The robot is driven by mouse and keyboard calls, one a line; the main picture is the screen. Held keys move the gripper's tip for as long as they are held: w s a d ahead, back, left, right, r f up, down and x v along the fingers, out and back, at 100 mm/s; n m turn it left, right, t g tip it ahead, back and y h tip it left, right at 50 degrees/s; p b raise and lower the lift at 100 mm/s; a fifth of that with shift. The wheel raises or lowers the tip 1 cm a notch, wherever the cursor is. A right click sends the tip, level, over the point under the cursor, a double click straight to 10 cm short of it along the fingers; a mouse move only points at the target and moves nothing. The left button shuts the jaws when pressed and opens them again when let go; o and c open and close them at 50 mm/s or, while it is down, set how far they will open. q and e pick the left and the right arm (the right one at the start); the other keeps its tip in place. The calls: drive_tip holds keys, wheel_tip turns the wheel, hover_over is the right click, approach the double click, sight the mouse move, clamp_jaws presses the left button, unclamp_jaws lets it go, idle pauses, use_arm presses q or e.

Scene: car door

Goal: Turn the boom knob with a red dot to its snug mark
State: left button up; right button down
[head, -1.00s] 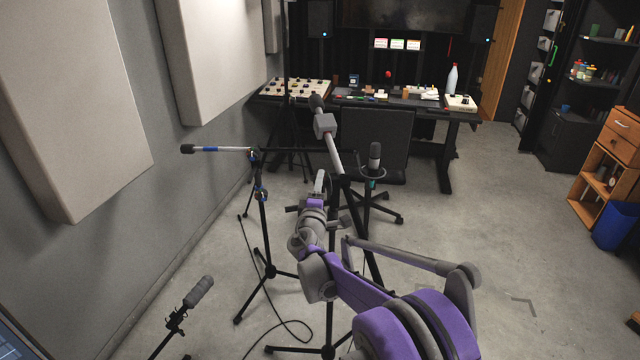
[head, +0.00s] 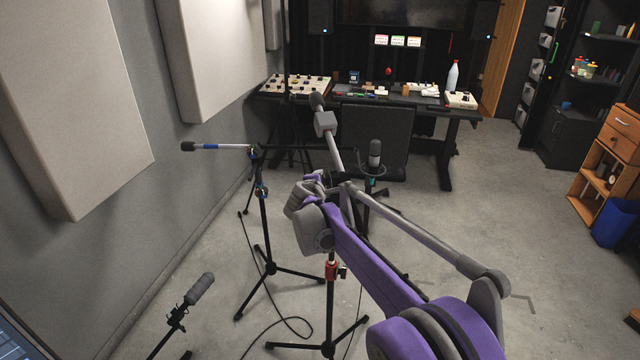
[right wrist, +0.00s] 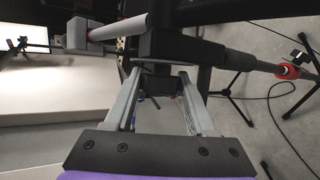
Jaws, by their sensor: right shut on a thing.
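A mic stand with a red collar (head: 331,270) stands in front of me in the head view. Its slanted boom (head: 335,155) carries a grey block (head: 325,123) near its upper end. My right gripper (right wrist: 162,78) is at the dark joint (right wrist: 190,48) of this boom. In the right wrist view its two fingers are shut on a dark part at the joint, which I take to be the boom knob. The fingers and the joint cover most of it. I see neither a red dot nor a snug mark. My left gripper is out of view.
Another stand with a blue-banded boom (head: 215,147) is close on the left. A short microphone stand (head: 198,290) is at lower left. Cables lie on the floor.

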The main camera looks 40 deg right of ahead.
idle(0.3)
drive_tip(key=shift+c, duration=1.1)
unclamp_jaws()
drive_tip(key=v, duration=1)
drive_tip(key=shift+s+a+r, duration=0.15)
drive_tip(key=shift+s+a, duration=0.1)
drive_tip(key=shift+a, duration=0.05)
